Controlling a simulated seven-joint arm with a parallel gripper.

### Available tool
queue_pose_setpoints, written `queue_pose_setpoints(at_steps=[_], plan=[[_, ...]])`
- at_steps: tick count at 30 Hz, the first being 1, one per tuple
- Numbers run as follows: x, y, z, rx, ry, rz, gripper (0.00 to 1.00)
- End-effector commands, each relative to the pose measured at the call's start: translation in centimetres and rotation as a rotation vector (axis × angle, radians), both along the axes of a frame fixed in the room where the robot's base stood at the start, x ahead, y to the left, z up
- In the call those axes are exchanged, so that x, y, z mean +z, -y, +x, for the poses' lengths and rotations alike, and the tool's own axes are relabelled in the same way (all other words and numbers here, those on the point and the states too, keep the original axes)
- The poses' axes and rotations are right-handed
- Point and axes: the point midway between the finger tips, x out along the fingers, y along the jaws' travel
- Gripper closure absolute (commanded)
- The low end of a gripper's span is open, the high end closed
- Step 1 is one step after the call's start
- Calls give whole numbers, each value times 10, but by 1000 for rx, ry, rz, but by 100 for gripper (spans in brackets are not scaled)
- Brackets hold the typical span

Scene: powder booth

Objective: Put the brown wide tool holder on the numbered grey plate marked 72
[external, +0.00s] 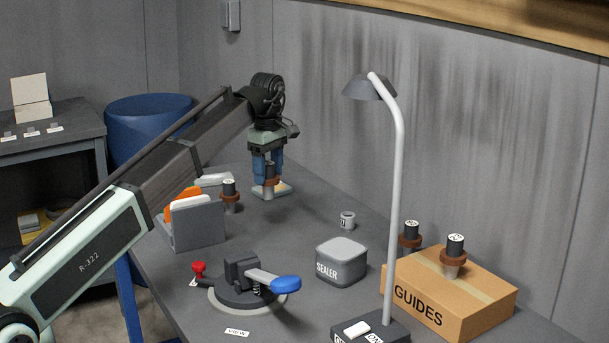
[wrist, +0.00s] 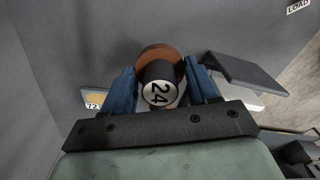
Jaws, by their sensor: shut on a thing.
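My gripper (external: 268,172) is shut on a tool holder (external: 270,176) with a brown collar and dark body. In the wrist view the holder (wrist: 158,57) sits between the blue fingers (wrist: 160,85), its round white end label reading 24. A small plate with a tan top (external: 283,187) shows just below and around the holder in the external view. In the wrist view a plate (wrist: 95,97), its label apparently reading 72, lies left of the left finger, partly hidden by it. I cannot tell whether the holder touches the plate.
Another brown-collared holder (external: 229,196) stands near a grey rack (external: 198,226). A lamp (external: 394,200), SEALER tin (external: 341,262) and clamp fixture (external: 245,285) occupy the front.

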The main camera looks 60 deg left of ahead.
Motion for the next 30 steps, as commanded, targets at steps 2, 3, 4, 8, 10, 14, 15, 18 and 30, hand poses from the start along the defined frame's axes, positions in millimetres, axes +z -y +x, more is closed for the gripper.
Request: queue_pose_setpoints(at_steps=[2,3,4,8,10,14,15,18,30], plan=[[2,-41,10,40,-6,-2,88],[3,-59,14,57,-8,-4,88],[4,-72,18,68,-10,-5,88],[8,-125,38,108,-15,-8,88],[11,-153,51,115,-15,-9,88],[17,-192,82,85,-13,-8,88],[19,-198,93,62,-11,-8,88],[24,-211,113,9,-6,-5,88],[19,-215,119,-172,9,5,88]])
